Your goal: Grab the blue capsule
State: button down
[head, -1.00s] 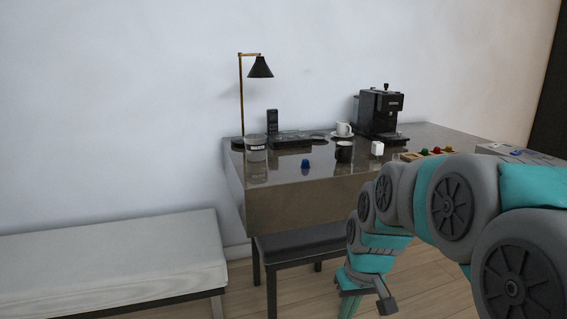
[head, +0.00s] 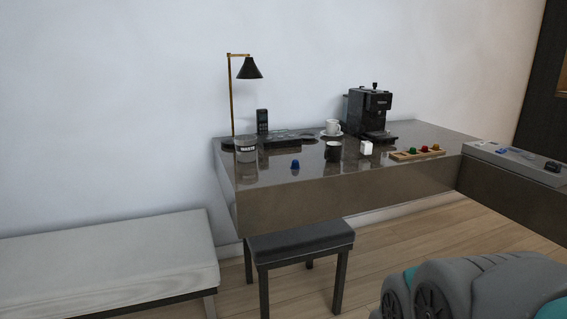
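The blue capsule (head: 295,164) is small and stands near the front edge of the glossy brown vanity table (head: 290,191), left of a black cup. It is clear of the things around it. My arm shows only in the bottom right corner of the head view. My gripper is outside the picture, so its state and its distance to the capsule are hidden.
Near the capsule are a glass jar (head: 245,150), a black cup (head: 333,151) and a white box (head: 366,148). A wooden holder (head: 403,156) bears coloured capsules. A coffee machine (head: 371,112) stands behind. A stool (head: 300,239) and a bench (head: 110,255) are in front and left.

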aim_at(295, 164)
jog(key=i+l, duration=0.35)
jog(key=i+l+u, duration=0.1)
jog(key=u, duration=0.25)
jog(key=i+l+u, duration=0.1)
jog(key=l+u, duration=0.15)
jog(key=u, duration=0.15)
jog(key=i+l+u, duration=0.1)
jog(key=u, duration=0.25)
jog(key=l, duration=0.1)
